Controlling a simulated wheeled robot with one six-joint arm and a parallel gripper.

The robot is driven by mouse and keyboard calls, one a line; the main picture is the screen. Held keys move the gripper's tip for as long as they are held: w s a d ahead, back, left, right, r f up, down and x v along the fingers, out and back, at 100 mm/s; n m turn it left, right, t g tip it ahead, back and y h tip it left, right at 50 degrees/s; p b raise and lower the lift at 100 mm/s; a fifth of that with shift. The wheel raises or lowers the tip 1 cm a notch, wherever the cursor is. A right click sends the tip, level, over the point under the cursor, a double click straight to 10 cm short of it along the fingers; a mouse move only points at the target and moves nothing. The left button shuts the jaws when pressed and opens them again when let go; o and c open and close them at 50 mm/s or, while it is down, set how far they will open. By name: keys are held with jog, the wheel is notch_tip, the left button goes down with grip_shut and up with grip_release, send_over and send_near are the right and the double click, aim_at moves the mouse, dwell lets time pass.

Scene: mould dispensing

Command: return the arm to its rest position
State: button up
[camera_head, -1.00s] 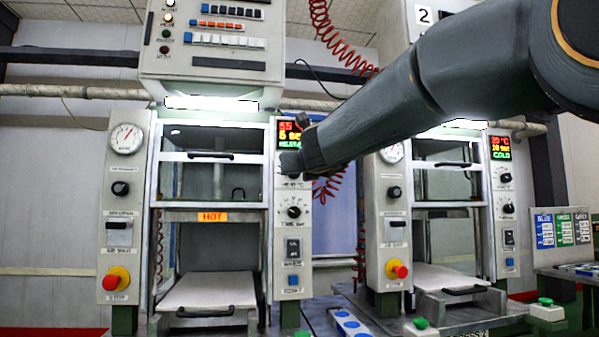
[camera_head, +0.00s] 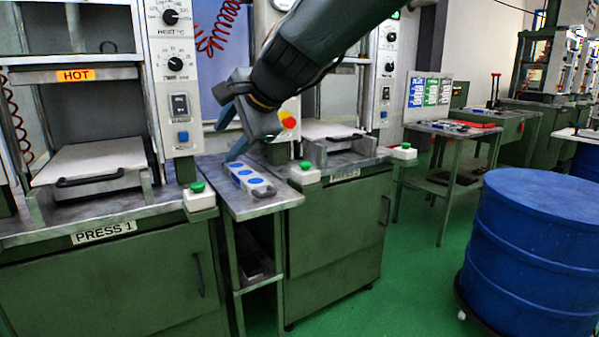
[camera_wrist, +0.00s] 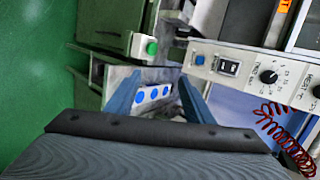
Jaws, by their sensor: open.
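My arm (camera_head: 305,55) reaches in from the top of the head view. It slopes down and left to my gripper (camera_head: 230,132). The two blue fingers are apart, and nothing shows between them. They are above the narrow side table (camera_head: 235,208) between the two presses, near a white block with blue round spots (camera_head: 250,180). In the wrist view the fingers of my gripper (camera_wrist: 160,100) stand apart on either side of the same block (camera_wrist: 153,95), which lies beyond them.
Press 1 (camera_head: 105,233) with a HOT sign stands left, and press 2 (camera_head: 345,174) stands right of the side table. Green buttons sit at their front edges. A blue drum (camera_head: 530,250) on a wheeled base stands at the right. The green floor (camera_head: 420,285) before it is open.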

jog(key=s+d+f+n+g+h, duration=0.65)
jog(key=s+d+f+n, duration=0.55)
jog(key=s+d+f, duration=1.15)
jog(key=s+d+r+m+g+p, duration=0.1)
jog(key=s+d+r+p, duration=0.3)
jog(key=d+r+p, duration=0.6)
jog(key=m+h+p, duration=0.1)
jog(key=p, duration=0.6)
jog(key=shift+r+p, duration=0.25)
jog(key=shift+p, duration=0.15)
